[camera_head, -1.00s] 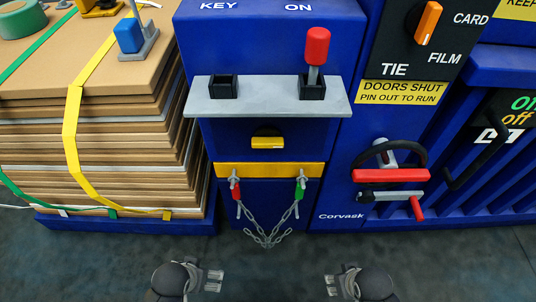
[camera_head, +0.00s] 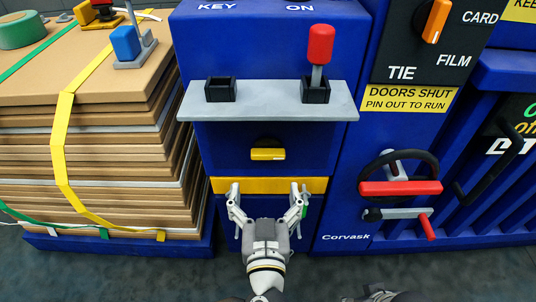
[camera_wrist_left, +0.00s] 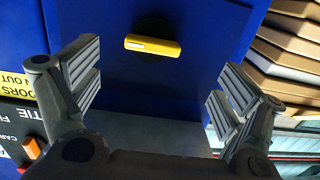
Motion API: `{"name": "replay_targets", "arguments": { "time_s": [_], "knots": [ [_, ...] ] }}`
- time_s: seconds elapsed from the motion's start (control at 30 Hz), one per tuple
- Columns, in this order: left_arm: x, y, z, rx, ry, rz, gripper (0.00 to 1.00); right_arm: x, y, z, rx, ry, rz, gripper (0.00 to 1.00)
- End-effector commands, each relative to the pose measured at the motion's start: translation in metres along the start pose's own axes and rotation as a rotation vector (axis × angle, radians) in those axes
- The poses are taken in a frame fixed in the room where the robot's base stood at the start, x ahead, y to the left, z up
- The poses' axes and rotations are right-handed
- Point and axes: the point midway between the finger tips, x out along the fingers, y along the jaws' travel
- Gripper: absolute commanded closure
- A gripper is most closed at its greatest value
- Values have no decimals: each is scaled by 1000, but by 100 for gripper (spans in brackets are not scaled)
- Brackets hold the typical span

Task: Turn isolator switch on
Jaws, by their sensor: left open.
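A yellow rotary knob (camera_head: 267,154) on a black round base sits on the front of the blue cabinet, its handle lying level. It also shows in the left wrist view (camera_wrist_left: 153,45), near the top between my fingers. My left gripper (camera_head: 267,190) is open and empty, with its fingers spread, in front of the yellow bar below the knob. It does not touch the knob. My right gripper (camera_head: 382,293) shows only in part at the bottom edge; its fingers cannot be made out.
A grey shelf (camera_head: 268,101) juts out above the knob, with an empty black socket (camera_head: 221,89) and a red-handled lever (camera_head: 320,45) in a second socket under "ON". A yellow bar (camera_head: 226,185) crosses below. Stacked boards (camera_head: 110,160) stand left; a red handle (camera_head: 400,188) is at right.

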Motion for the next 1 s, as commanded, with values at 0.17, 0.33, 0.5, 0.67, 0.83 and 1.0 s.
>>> {"name": "replay_targets", "arguments": {
  "time_s": [0.17,0.33,0.5,0.67,0.83,1.0],
  "knots": [
    [2,6,-6,-8,48,20,7,0,0,0,0,0,0,53],
    [21,6,-8,-6,50,19,7,1,0,0,0,0,0,53],
    [50,7,-9,-5,49,18,7,2,0,0,0,0,0,53],
    [77,7,-10,-5,47,18,7,4,0,1,0,0,0,53],
    [96,8,-10,-6,45,20,7,5,0,1,0,0,0,53],
    [105,8,-10,-7,43,19,7,5,0,2,0,0,0,53]
  ]
}}
